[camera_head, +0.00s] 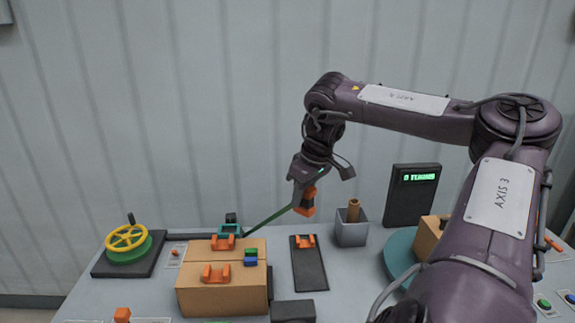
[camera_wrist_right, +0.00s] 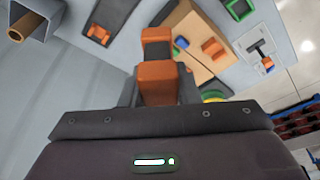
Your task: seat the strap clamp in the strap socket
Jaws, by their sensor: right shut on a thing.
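My right gripper (camera_head: 308,187) is shut on an orange strap clamp (camera_head: 307,203) and holds it in the air above the back of the table. The clamp also shows between the jaws in the right wrist view (camera_wrist_right: 157,82). A taut green strap (camera_head: 268,220) runs from the clamp down left to the cardboard box (camera_head: 222,294). Orange open-topped holders stand on the box, one at the back (camera_head: 222,242) and one at the front (camera_head: 216,273). Another orange holder (camera_head: 304,241) sits on a dark plate (camera_head: 309,267). I cannot tell which is the strap socket. My left gripper is out of view.
A grey cup (camera_head: 351,232) with a brown rod stands right of the dark plate. A yellow handwheel (camera_head: 127,238) is at left. A black display panel (camera_head: 411,196) stands at back right. A black block (camera_head: 293,310) lies in front.

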